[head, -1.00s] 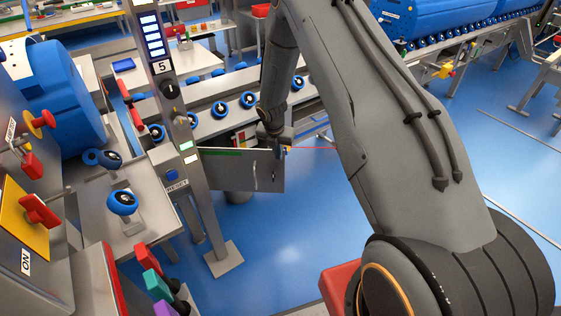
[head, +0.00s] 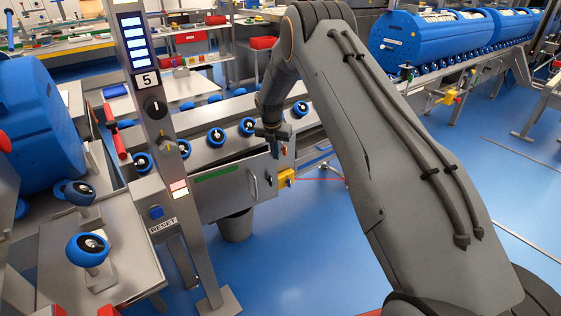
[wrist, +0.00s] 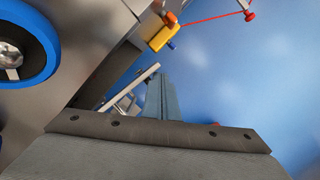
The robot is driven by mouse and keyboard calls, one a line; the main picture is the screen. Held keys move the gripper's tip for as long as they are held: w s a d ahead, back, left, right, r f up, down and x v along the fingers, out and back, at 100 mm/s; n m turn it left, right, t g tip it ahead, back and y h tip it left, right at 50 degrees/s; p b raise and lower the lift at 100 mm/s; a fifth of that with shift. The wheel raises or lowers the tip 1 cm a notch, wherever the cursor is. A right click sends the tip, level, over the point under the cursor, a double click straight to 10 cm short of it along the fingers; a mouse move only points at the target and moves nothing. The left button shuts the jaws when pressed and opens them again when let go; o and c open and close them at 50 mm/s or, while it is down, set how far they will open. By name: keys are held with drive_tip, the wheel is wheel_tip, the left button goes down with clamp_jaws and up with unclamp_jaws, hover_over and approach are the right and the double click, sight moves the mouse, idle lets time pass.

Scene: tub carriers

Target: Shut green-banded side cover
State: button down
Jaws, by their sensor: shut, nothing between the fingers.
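The green-banded side cover (head: 230,191) is a grey metal panel with a green strip along its top and an upright handle near its right end. In the head view it lies flat along the side of the roller line and looks closed; I cannot see a gap. My gripper (head: 276,150) is at the panel's upper right corner, beside the line's edge. Whether it touches the panel is unclear. In the wrist view my gripper (wrist: 162,90) has its fingers together with nothing between them. The panel's face is not clearly seen there.
A yellow box (head: 286,178) sits just right of the cover. Blue-rimmed rollers (head: 217,136) line the top above it. A post (head: 152,120) with a lit panel stands at the left. Blue floor is open in front. A red line runs right from the yellow box.

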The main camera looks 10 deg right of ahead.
drive_tip(key=shift+w+a, duration=0.2)
drive_tip(key=shift+w, duration=0.15)
idle(0.3)
